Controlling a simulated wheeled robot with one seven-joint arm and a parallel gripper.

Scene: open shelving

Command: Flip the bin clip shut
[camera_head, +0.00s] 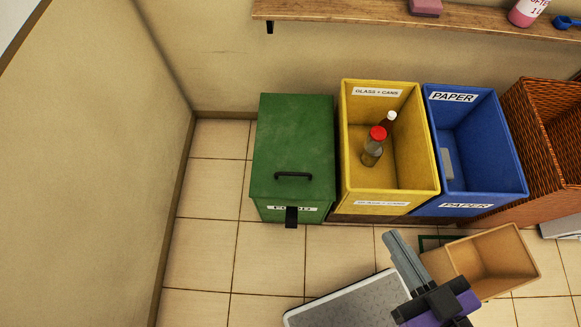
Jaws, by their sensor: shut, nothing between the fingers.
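The green bin (292,145) stands on the floor at the left of the row, its lid down, with a black handle on top. A black clip (291,217) shows at the middle of its front edge, over a white label, and reaches down in front. I cannot tell from this view whether it is latched. My gripper (392,240) is at the lower right, its grey fingers shut and empty. It is in front of the yellow and blue bins, well to the right of the clip and apart from it.
A yellow bin (348,140) holds bottles; a blue paper bin (512,155) and a wicker basket (545,135) stand beyond. A cardboard box (515,250) and a grey-topped panel (345,305) lie near my gripper. Bare floor tiles (265,255) lie before the green bin.

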